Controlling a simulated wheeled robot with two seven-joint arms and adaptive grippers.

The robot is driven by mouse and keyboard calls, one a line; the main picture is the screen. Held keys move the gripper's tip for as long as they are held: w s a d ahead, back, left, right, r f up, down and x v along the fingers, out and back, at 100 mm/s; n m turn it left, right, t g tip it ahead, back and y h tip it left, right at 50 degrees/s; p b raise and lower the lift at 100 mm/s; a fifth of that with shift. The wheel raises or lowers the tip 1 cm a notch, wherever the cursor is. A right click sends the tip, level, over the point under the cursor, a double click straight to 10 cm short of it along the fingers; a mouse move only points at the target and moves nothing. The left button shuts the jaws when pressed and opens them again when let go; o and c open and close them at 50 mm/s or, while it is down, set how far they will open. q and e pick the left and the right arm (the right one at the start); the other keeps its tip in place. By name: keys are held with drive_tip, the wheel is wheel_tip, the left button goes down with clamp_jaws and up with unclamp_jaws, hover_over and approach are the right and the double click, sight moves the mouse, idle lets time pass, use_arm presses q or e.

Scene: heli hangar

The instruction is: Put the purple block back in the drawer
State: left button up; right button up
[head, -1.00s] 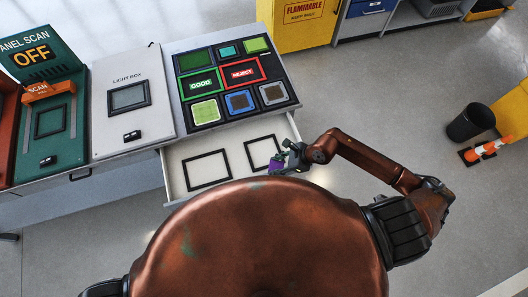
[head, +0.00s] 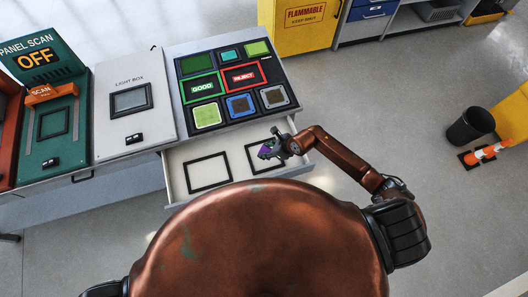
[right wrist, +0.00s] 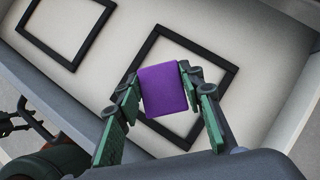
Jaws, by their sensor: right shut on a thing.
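The purple block (right wrist: 163,89) is held between the fingers of my right gripper (right wrist: 165,95), which is shut on it. In the head view the block (head: 265,152) and the right gripper (head: 271,149) are over the right part of the open white drawer (head: 222,160). In the right wrist view the block is in front of a black square frame (right wrist: 222,70) on the drawer floor. I cannot tell whether the block touches the floor. A second black frame (head: 208,172) lies empty at the drawer's left. My left gripper is not in view.
Above the drawer is a black panel with colored squares, among them GOOD (head: 202,86) and REJECT (head: 243,77). A light box (head: 131,100) and a green panel scan station (head: 53,125) stand to the left.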

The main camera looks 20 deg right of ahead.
sight(264, 152)
drive_tip(key=shift+w+a+f, duration=0.1)
drive_tip(key=shift+w+f, duration=0.45)
drive_tip(key=shift+f, duration=0.1)
drive_tip(key=shift+w+f, duration=0.15)
drive_tip(key=shift+f, duration=0.8)
drive_tip(key=shift+w+f, duration=0.1)
drive_tip(key=shift+f, duration=0.8)
drive_tip(key=o, duration=1.1)
drive_tip(key=v, duration=1.2)
